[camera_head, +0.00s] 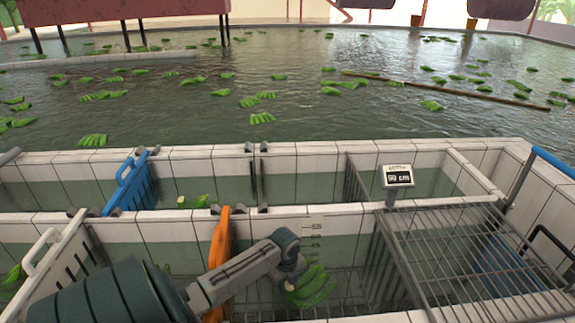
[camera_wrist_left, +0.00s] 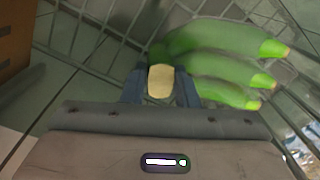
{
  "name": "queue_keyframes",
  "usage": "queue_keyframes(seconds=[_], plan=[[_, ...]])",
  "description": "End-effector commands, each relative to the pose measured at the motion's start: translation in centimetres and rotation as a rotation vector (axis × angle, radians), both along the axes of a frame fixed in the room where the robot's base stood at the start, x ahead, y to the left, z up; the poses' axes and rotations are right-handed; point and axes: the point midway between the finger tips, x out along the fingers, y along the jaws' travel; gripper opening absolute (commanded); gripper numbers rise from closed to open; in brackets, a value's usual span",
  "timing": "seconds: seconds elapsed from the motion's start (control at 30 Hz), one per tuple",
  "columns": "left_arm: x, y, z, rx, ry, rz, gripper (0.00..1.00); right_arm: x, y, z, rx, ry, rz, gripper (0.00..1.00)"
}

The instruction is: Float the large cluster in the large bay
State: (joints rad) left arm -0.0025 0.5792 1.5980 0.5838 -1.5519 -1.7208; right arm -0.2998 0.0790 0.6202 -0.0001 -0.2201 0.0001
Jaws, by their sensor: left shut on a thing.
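My left gripper (camera_head: 290,279) is shut on a green banana cluster (camera_head: 313,287), with several fingers pointing right and down. In the left wrist view the cluster (camera_wrist_left: 225,62) sticks out to the right of the jaws (camera_wrist_left: 160,88), which close around its pale crown. The cluster is inside a tiled bay in the near row, right of the orange divider (camera_head: 218,262) and left of the metal grate. Wire mesh shows behind and beneath it. Whether it touches the water or mesh I cannot tell. My right gripper is not in view.
A metal grate (camera_head: 470,250) covers the near right bay. A blue divider (camera_head: 130,185) and a white slotted divider (camera_head: 62,262) stand at left. A small display (camera_head: 398,177) stands on the middle wall. Another green cluster (camera_head: 193,201) lies in a far bay. Several clusters float in the pool beyond.

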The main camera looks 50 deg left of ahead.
Motion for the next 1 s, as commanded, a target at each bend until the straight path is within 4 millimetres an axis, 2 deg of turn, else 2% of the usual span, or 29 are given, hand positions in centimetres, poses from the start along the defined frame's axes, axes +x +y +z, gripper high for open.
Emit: queue_keyframes(seconds=[0.43,0.47,0.6,0.87,1.0], plan=[[-0.01,0.0,-0.33,0.0,0.0,0.0,0.0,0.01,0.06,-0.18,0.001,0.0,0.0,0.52],[-0.01,0.0,-0.33,0.0,0.0,0.0,0.29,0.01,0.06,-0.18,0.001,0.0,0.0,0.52],[-0.01,-0.01,-0.34,0.0,0.0,0.0,0.52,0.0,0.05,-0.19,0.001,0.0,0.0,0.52],[-0.16,0.0,-0.52,0.0,0.005,0.001,0.52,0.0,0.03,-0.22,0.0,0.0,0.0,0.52],[-0.08,0.06,0.09,0.0,0.002,0.0,0.52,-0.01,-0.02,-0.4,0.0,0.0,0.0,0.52]])
